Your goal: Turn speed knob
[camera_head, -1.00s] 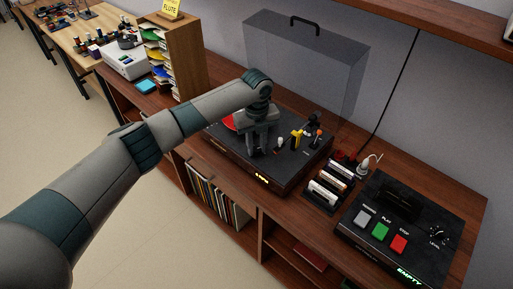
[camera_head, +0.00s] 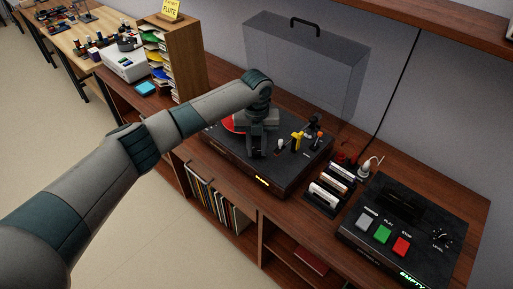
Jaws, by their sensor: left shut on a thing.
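A dark turntable (camera_head: 228,158) with a red disc (camera_head: 233,122) stands on the wooden cabinet, its clear lid raised behind it. My left gripper (camera_head: 257,153) points down at the turntable's top, right of the disc. It is shut on a small part there, which I take to be the speed knob; the fingers hide it. Just right of the fingers stand a small pale-tipped control (camera_head: 280,146) and a yellow piece (camera_head: 296,142). An amber display (camera_head: 262,181) glows on the front face. My right gripper is not in view.
A rack of cassettes (camera_head: 328,192) stands right of the turntable. Beyond it is a black deck (camera_head: 361,240) with grey, green and red buttons. The raised clear lid (camera_head: 310,65) is close behind my gripper. A sorter with papers (camera_head: 185,55) stands at the left.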

